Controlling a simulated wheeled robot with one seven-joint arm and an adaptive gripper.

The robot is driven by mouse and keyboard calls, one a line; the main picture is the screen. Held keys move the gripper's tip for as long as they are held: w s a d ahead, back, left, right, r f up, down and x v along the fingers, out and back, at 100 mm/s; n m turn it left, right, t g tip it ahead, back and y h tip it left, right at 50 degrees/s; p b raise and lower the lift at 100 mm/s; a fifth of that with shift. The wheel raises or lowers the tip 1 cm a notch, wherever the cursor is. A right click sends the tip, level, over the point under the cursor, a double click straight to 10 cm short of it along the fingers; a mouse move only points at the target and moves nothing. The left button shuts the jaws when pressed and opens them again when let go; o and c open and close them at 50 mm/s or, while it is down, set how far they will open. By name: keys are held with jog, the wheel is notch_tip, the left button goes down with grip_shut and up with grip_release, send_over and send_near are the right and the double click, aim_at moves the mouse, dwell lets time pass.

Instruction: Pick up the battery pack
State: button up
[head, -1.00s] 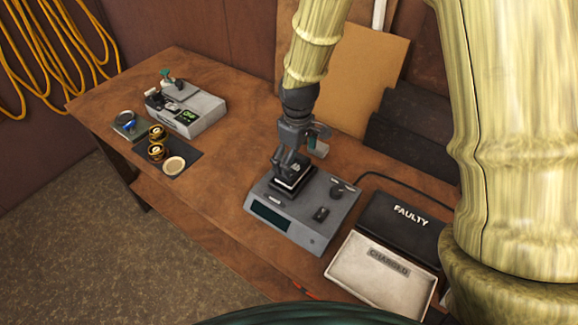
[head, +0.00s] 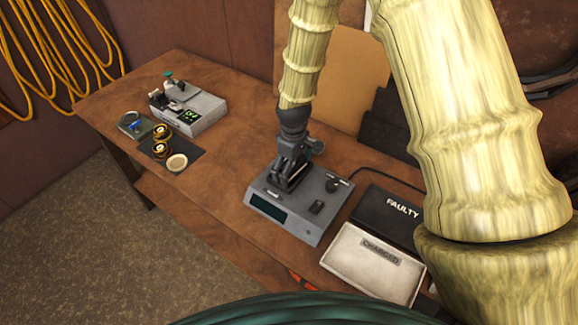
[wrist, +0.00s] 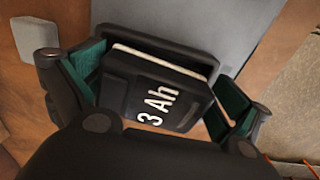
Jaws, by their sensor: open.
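The battery pack (wrist: 160,92) is black, with a pale band and the white marking "3 Ah", in the wrist view. It sits in the dark bay of the grey charger unit (head: 306,222), which has a dark display and a knob. My gripper (wrist: 160,88) is open, with one green-padded finger on each side of the pack. Whether the pads touch it I cannot tell. In the head view my gripper (head: 289,170) is down at the charger's bay and hides most of the pack.
A black FAULTY tray (head: 385,213) and a white CHARGED tray (head: 366,277) lie right of the charger on the wooden bench (head: 225,195). A grey device (head: 205,117), brass spools and a dark mat stand at the left. A cable runs behind the charger.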

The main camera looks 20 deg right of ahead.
jog(key=shift+s+r, duration=0.2)
jog(key=shift+s, duration=0.05)
jog(key=shift+c, duration=1)
jog(key=shift+w+f, duration=0.1)
jog(key=shift+w, duration=0.05)
jog(key=c, duration=0.3)
jog(key=shift+w+a+f, duration=0.15)
jog(key=shift+w+f, duration=0.5)
jog(key=shift+w, duration=0.25)
jog(key=c, duration=0.5)
jog(key=shift+s+r, duration=0.25)
jog(key=shift+c, duration=0.8)
jog(key=shift+w, duration=0.1)
jog(key=shift+w, duration=0.1)
